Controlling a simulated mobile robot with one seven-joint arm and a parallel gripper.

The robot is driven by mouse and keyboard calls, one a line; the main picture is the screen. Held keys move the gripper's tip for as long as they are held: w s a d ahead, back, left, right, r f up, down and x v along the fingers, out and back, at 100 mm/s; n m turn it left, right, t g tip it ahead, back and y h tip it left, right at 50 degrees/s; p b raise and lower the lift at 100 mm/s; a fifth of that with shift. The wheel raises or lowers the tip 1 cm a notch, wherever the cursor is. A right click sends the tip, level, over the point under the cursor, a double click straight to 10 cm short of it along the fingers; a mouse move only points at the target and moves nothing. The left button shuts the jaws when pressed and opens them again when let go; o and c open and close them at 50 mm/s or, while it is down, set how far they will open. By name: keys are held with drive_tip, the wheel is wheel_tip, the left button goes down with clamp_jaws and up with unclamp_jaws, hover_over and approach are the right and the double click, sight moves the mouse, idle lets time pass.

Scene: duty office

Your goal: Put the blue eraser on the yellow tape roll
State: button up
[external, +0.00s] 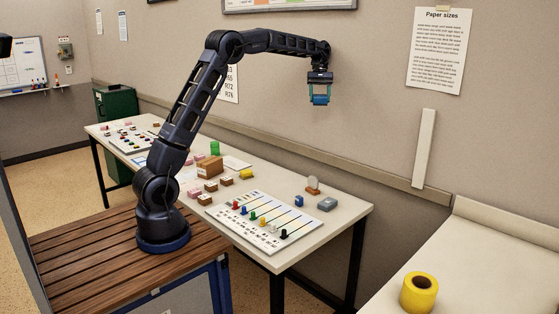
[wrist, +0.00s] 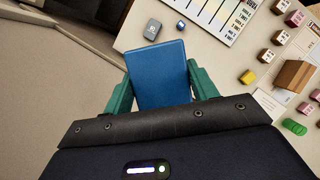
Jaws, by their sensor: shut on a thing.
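The blue eraser (wrist: 162,73) is held between the two green fingers of my gripper (wrist: 160,90) in the wrist view. In the external view my gripper (external: 320,97) is raised high above the far side of the long table, near the wall, with the eraser (external: 320,99) at its fingertips. The yellow tape roll (external: 419,293) lies flat on the separate pale counter at the lower right, with its dark hole facing up. My gripper is well apart from it, up and to the left. The tape roll does not show in the wrist view.
The long table (external: 345,208) holds a board with colored sliders (external: 264,221), a grey box (external: 327,204), a small blue object (external: 299,201), a brown box (external: 210,167) and several small blocks. The pale counter (external: 480,255) is clear around the tape roll. A gap separates table and counter.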

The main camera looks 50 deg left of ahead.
drive_tip(key=s+d+m+y, duration=0.15)
drive_tip(key=s+d, duration=0.25)
drive_tip(key=d, duration=1)
drive_tip(key=s+d+m, duration=0.2)
drive_tip(key=s+d, duration=0.2)
drive_tip(key=d, duration=1)
drive_tip(key=s+d+m, duration=0.1)
drive_tip(key=s+d, duration=0.3)
drive_tip(key=d, duration=1)
drive_tip(key=m+g+y, duration=0.1)
drive_tip(key=m+y, duration=0.1)
drive_tip(key=m, duration=0.2)
hover_over(420, 285)
drive_tip(key=w, duration=0.2)
drive_tip(key=f, duration=2)
drive_tip(key=shift+s+f, duration=0.25)
drive_tip(key=shift+f, duration=2.5)
drive_tip(key=shift+f, duration=0.2)
drive_tip(key=o, duration=1)
